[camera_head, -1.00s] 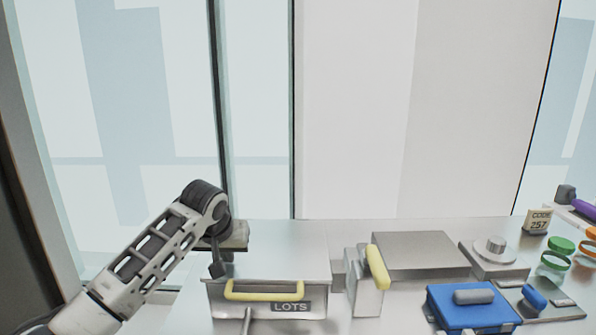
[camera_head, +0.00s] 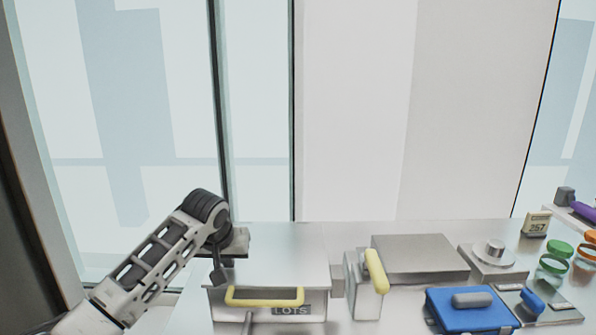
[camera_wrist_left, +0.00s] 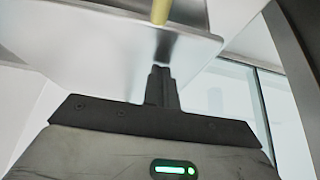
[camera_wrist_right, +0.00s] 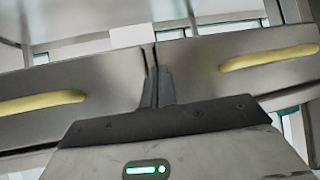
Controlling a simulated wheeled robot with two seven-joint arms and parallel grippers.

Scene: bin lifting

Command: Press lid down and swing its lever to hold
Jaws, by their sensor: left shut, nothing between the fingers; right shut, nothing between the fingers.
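A grey metal box (camera_head: 232,312) marked LOTS stands at the front of the table, with a flat grey lid (camera_head: 285,262) and a yellow handle (camera_head: 265,303) across its front. My left gripper (camera_head: 219,280) is shut and empty, pointing down at the lid's left side. In the left wrist view its fingertips (camera_wrist_left: 160,72) are at the shiny lid (camera_wrist_left: 100,45); whether they touch is unclear. A yellow-handled lever (camera_head: 376,270) stands upright on a metal block right of the box. My right gripper (camera_wrist_right: 160,75) shows only in its wrist view, shut and empty, before grey faces with yellow bars (camera_wrist_right: 270,57).
Right of the lever are a grey metal slab (camera_head: 420,258), a round knob on a plate (camera_head: 494,250) and a blue case (camera_head: 470,318). Green rings (camera_head: 553,264) and a sign reading 257 (camera_head: 536,223) are farther right. Glass panels stand behind the table.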

